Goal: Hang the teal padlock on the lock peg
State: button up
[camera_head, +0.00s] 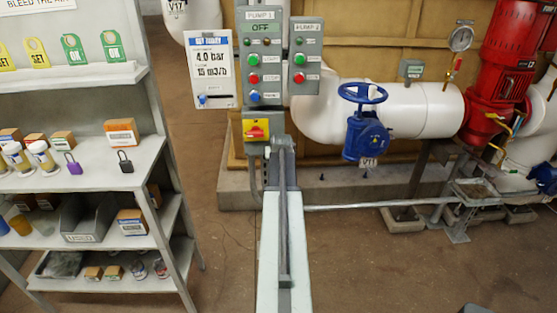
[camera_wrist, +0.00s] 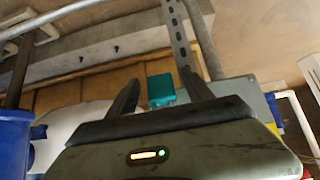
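The teal padlock (camera_wrist: 160,90) shows in the wrist view between the fingertips of my gripper (camera_wrist: 164,76). In the head view my arm reaches forward to the grey switch box with a red and yellow handle (camera_head: 256,130), and the arm hides my gripper and the padlock. The box shows close to the right finger in the wrist view (camera_wrist: 257,97). I cannot make out the lock peg clearly in either view.
A shelf rack (camera_head: 100,170) on the left holds a purple padlock (camera_head: 73,167), a black padlock (camera_head: 125,165) and boxes. Pump control boxes (camera_head: 263,60) stand above the switch box. A blue valve wheel (camera_head: 362,93) and white pipe (camera_head: 425,108) are to the right.

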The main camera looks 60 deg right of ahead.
jog(key=p+v, duration=0.5)
jog(key=v, duration=0.2)
jog(key=shift+a+r+p, duration=0.2)
jog(key=shift+r+p, duration=0.1)
jog(key=shift+s, duration=0.1)
jog(key=w+a+n+y+p, duration=0.2)
jog(key=w+a, duration=0.3)
jog(key=a, duration=0.6)
jog(key=w+a+n+g+y+p, duration=0.15)
jog(key=w+a, duration=0.45)
jog(key=a, duration=0.6)
jog(key=w+a+n+y+p, duration=0.15)
jog(key=w+a, duration=0.35)
jog(key=a, duration=0.6)
jog(key=s+a+n+g+y+p, duration=0.1)
jog(key=s+a+n+g, duration=0.1)
jog(key=a, duration=1.3)
jog(key=s+a+r+n+g+y+p, duration=0.1)
jog(key=s+a+n, duration=0.2)
jog(key=a, duration=1.3)
jog(key=shift+n+g+p, duration=0.35)
jog(key=shift+n+p, duration=0.05)
